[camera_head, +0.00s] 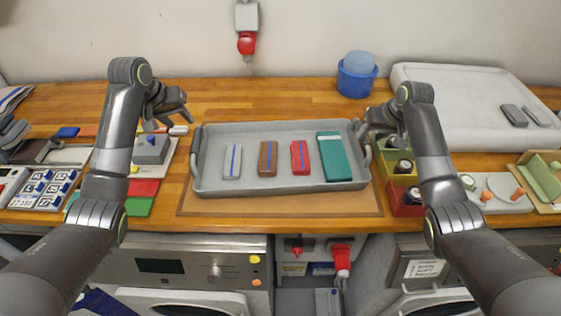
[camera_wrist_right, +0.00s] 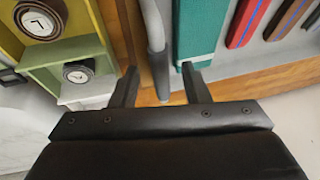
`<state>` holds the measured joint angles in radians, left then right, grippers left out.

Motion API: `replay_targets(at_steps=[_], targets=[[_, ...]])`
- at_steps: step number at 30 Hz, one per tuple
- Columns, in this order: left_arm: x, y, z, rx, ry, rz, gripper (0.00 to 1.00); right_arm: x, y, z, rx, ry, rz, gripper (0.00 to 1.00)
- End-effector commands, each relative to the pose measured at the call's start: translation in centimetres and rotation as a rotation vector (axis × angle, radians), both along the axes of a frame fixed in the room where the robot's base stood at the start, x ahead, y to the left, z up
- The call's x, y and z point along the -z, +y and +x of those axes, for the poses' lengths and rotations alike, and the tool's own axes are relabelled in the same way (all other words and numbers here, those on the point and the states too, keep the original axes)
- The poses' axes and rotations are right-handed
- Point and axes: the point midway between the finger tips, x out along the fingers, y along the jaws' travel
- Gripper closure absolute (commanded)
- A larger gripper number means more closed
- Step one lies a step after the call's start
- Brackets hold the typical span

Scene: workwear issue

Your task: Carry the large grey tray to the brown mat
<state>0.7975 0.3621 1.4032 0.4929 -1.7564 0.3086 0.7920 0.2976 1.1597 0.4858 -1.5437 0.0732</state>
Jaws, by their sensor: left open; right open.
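The large grey tray (camera_head: 280,185) sits level over the brown mat (camera_head: 290,204), whose front strip and front corners show around it. In the tray lie a grey packet (camera_head: 232,160), a brown one (camera_head: 267,158), a red one (camera_head: 300,157) and a teal one (camera_head: 335,157). My left gripper (camera_head: 178,115) is open, up and left of the tray, apart from its left handle. My right gripper (camera_head: 376,135) is open at the tray's right handle. In the right wrist view, the handle (camera_wrist_right: 158,70) lies between the open fingers (camera_wrist_right: 158,88).
Right of the tray stand coloured bins (camera_head: 405,195) with round items, close to my right gripper. A grey box (camera_head: 150,148) and coloured cards (camera_head: 140,198) lie left. A blue tub (camera_head: 357,75) stands behind. The wooden counter (camera_head: 270,100) behind the tray is clear.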

Motion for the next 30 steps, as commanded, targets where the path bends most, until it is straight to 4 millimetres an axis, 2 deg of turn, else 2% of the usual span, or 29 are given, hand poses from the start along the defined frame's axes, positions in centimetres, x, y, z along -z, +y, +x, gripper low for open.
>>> replay_targets(at_steps=[6, 12, 30], targets=[[0.0, 0.0, 0.0, 0.000, 0.000, 0.000, 0.58, -3.4, -0.8, -1.4, -0.001, -0.002, -0.002, 0.58], [0.0, 0.0, 0.0, 0.000, 0.000, 0.000, 0.58, -5.3, -1.2, -2.2, -0.001, 0.001, 0.000, 0.58], [0.0, 0.0, 0.0, 0.000, 0.000, 0.000, 0.58, -5.6, -1.3, -2.3, 0.000, 0.001, 0.000, 0.58]])
